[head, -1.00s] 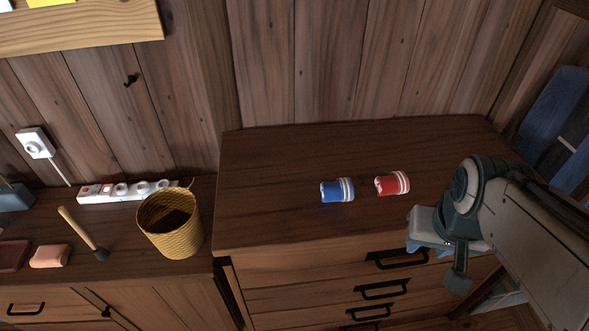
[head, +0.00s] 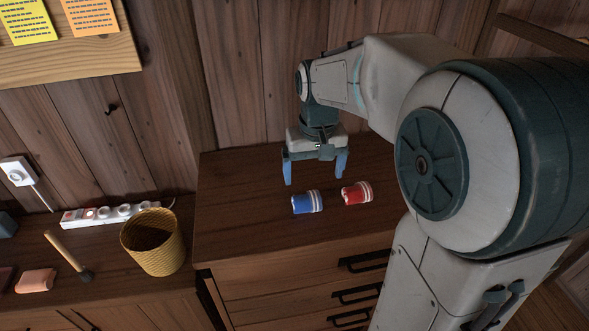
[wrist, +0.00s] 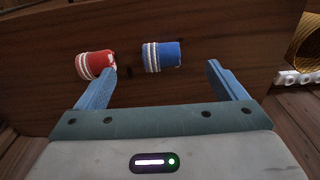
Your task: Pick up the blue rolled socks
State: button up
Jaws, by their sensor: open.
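The blue rolled socks (head: 307,202), with white stripes at one end, lie on the dark wooden dresser top. They also show in the wrist view (wrist: 162,56), beyond and between the fingertips. A similar red roll (head: 357,193) lies just to their right in the head view. In the wrist view the red roll (wrist: 96,65) is at the left, near the left fingertip. My gripper (head: 315,182) is open and empty, with its blue fingers pointing down above the dresser, close to the blue socks. Its exact height above the top is hard to tell.
The dresser top (head: 235,225) is otherwise clear. To its left, a lower surface holds a yellow woven basket (head: 152,257), a white power strip (head: 118,212), a wooden-handled tool (head: 68,252) and a pink block (head: 36,281). A wooden plank wall stands behind.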

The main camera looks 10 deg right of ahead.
send_over(307, 195)
jog(key=shift+g, duration=0.4)
notch_tip(307, 195, down, 14)
jog(key=shift+r+p, duration=0.1)
jog(key=shift+p, duration=1)
jog(key=c, duration=1.1)
